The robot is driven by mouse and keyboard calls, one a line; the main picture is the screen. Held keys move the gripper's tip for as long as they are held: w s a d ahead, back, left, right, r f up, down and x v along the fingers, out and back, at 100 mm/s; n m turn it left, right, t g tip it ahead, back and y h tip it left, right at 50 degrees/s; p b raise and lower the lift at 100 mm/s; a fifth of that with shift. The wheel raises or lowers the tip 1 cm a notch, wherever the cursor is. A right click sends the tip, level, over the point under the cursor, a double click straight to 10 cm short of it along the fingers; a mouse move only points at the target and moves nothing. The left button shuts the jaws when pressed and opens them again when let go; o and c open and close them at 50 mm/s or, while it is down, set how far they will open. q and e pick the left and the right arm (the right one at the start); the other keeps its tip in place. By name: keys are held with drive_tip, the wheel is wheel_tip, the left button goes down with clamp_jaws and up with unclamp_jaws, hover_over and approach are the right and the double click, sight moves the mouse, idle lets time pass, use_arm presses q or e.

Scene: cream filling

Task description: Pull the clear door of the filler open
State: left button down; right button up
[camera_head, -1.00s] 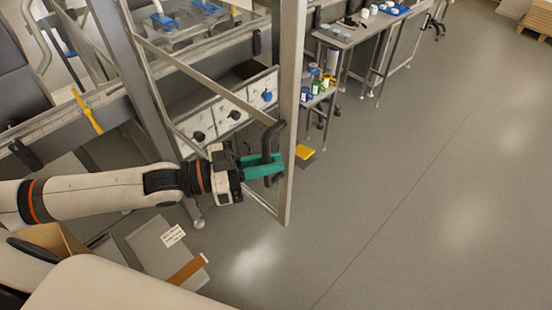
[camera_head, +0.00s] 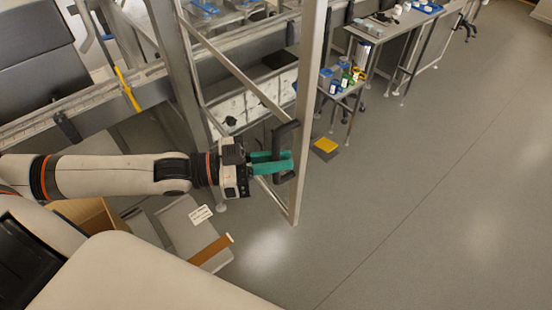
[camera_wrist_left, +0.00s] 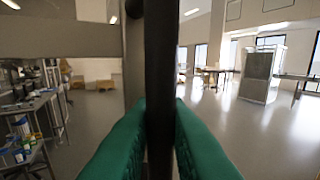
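The clear door of the filler has a grey metal frame (camera_head: 309,100) and a see-through panel, in the middle of the head view. It appears to stand out at an angle from the machine's post (camera_head: 172,60). A black upright handle (camera_head: 286,140) is on its free edge. My left gripper (camera_head: 284,163) has its teal fingers on either side of this handle, closed against it. In the left wrist view the handle (camera_wrist_left: 160,70) runs upright between the two teal fingertips (camera_wrist_left: 160,110). My right gripper is not in view.
A side table with small bottles and jars (camera_head: 345,80) stands beyond the door. A yellow item (camera_head: 326,145) lies on the floor near the door edge. An open cardboard box (camera_head: 85,215) and a grey box (camera_head: 185,230) are below my left arm. The floor at right is clear.

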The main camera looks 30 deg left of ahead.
use_arm(q)
drive_tip(key=c, duration=1.5)
unclamp_jaws()
drive_tip(key=shift+a, duration=0.1)
drive_tip(key=shift+s+a, duration=0.2)
drive_tip(key=p+v, duration=0.2)
drive_tip(key=v, duration=0.9)
drive_tip(key=shift+s+a+p, duration=0.15)
drive_tip(key=shift+a+p, duration=0.05)
drive_tip(key=shift+p, duration=0.15)
